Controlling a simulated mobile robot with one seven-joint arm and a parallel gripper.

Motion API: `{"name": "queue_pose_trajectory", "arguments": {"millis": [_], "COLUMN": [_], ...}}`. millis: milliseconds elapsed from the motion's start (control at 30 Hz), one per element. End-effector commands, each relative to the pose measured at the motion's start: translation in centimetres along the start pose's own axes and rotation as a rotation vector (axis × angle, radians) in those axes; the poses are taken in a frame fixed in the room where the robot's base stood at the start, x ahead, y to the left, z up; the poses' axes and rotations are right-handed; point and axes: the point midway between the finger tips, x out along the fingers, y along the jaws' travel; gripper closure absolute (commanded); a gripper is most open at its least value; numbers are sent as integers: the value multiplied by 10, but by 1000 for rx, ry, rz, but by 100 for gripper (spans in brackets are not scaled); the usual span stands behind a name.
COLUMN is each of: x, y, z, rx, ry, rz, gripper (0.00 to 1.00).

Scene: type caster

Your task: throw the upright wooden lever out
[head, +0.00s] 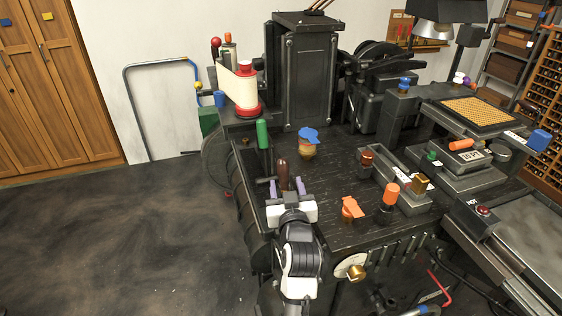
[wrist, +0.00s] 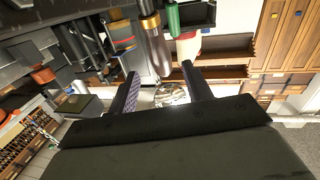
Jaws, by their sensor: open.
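The upright wooden lever (head: 283,174) has a dark brown grip and stands at the left front of the black machine. My gripper (head: 286,187) is open, its two purple-padded fingers spread just in front of the lever in the head view. In the wrist view the lever (wrist: 151,28) shows as a brown grip on a grey shaft, tilted in the picture. The lever's lower part is hidden behind my gripper in the head view.
A green-handled lever (head: 263,134) stands close behind the wooden one. A blue-topped knob (head: 308,138), an orange knob (head: 351,208) and an orange-topped handle (head: 390,194) sit on the machine bed. Open floor (head: 120,230) lies to the left.

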Motion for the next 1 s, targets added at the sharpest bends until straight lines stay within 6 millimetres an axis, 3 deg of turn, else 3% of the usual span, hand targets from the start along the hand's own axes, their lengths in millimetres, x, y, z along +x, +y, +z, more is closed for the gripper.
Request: {"name": "queue_pose_trajectory", "arguments": {"millis": [200,400,833,1000], "x": [47,73,83,83], "y": [0,-1,-1,-1], "z": [-4,-3,-1,-1], "rx": [-1,0,0,0], "ry": [1,1,2,2], "rz": [-1,-1,-1,-1], "gripper": [50,50,50,71]}}
